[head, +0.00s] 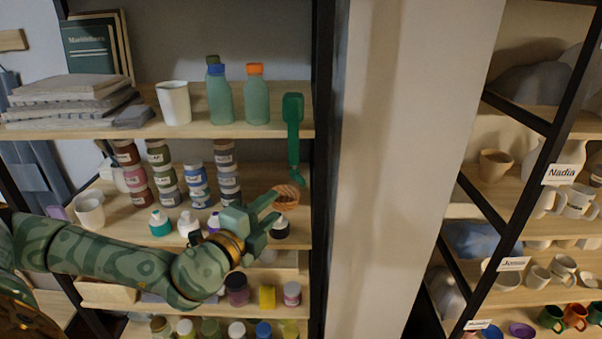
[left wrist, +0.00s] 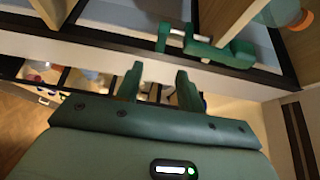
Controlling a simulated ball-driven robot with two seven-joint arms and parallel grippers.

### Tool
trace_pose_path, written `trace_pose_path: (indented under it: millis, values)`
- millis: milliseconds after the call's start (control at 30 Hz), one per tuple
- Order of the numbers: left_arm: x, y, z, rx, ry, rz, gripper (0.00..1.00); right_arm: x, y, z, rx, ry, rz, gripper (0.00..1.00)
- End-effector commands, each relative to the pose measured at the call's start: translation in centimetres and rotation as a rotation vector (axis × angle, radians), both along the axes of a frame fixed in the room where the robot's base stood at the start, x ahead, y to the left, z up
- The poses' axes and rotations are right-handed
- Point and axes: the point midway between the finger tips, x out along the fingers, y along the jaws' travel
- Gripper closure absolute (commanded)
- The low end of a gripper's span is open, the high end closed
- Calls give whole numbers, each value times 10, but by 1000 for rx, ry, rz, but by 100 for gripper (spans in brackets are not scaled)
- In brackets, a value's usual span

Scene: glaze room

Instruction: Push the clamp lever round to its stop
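The clamp lever (head: 293,132) is green and hangs upright at the right end of the shelves, beside the dark post. It also shows in the left wrist view (left wrist: 232,53), beyond the fingers, lying across the picture near a dark rail. My left gripper (head: 276,207) is below the lever's lower end and apart from it in the head view. Its two fingers stand apart with nothing held between them, as the left wrist view (left wrist: 160,85) also shows. My right gripper is in neither view.
Green bottles (head: 221,95) and a white cup (head: 174,103) stand on the upper shelf (head: 160,131), left of the lever. A pale wall (head: 395,170) is to the right, then a rack of mugs.

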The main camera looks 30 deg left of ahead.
Motion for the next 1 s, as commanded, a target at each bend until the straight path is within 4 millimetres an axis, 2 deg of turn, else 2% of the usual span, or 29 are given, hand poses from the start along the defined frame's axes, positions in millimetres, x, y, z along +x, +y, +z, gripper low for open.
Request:
trace_pose_path:
  millis: [33,300,500,700,933,1000]
  values:
    - [13,0,6,-2,-5,2,62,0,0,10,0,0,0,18]
    - [82,2,6,1,-4,1,62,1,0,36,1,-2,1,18]
    - [115,2,3,1,-1,0,62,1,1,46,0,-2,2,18]
    - [126,3,1,1,0,0,62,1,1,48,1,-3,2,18]
    - [126,3,0,1,1,0,62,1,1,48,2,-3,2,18]
    - [126,3,0,1,1,0,81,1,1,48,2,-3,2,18]
